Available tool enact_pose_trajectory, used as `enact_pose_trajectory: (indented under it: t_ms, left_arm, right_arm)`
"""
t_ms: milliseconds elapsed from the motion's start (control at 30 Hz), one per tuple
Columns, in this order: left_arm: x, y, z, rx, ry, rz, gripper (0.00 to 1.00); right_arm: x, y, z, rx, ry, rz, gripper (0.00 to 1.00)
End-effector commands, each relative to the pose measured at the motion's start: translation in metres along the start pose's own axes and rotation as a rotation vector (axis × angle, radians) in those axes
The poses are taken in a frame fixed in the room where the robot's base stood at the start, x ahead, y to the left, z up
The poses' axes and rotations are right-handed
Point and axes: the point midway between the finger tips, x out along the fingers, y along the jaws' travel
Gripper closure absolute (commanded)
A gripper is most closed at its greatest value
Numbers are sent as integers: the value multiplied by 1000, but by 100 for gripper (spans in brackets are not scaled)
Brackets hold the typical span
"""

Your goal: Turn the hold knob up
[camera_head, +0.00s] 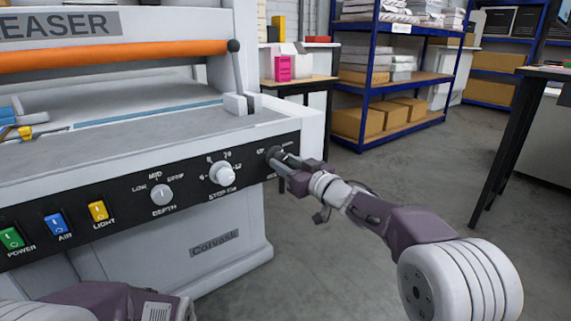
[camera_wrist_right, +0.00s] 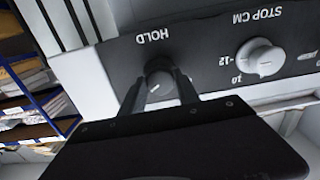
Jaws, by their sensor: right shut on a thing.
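My left gripper is out of view; only part of the left arm shows at the bottom left.
Left of the hold knob are the white STOP CM knob (camera_head: 222,173), the grey DEPTH knob (camera_head: 162,194) and yellow (camera_head: 98,211), blue (camera_head: 58,224) and green (camera_head: 12,238) switches. A lever (camera_head: 238,72) stands above the panel. Floor to the right is open before blue shelves (camera_head: 372,85).

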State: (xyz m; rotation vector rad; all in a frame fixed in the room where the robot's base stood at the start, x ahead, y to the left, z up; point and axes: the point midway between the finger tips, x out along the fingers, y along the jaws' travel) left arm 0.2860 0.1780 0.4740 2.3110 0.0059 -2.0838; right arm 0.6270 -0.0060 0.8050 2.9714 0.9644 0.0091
Motion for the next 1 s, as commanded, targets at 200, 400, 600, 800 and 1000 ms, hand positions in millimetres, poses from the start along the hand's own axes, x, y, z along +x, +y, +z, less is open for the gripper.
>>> enact_pose_trajectory:
  t_ms: [200,400,600,800,1000]
  left_arm:
    - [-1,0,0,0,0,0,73]
    - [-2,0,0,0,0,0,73]
    - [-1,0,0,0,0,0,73]
    - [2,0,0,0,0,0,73]
    - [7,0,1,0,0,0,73]
  right_arm:
    - [0,0,0,-97,-1,0,100]
    - [0,1,0,-264,-1,0,100]
    - [0,1,1,-456,-1,-1,100]
    - [0,1,1,-648,-1,-1,100]
    - [0,2,1,-837,0,-1,100]
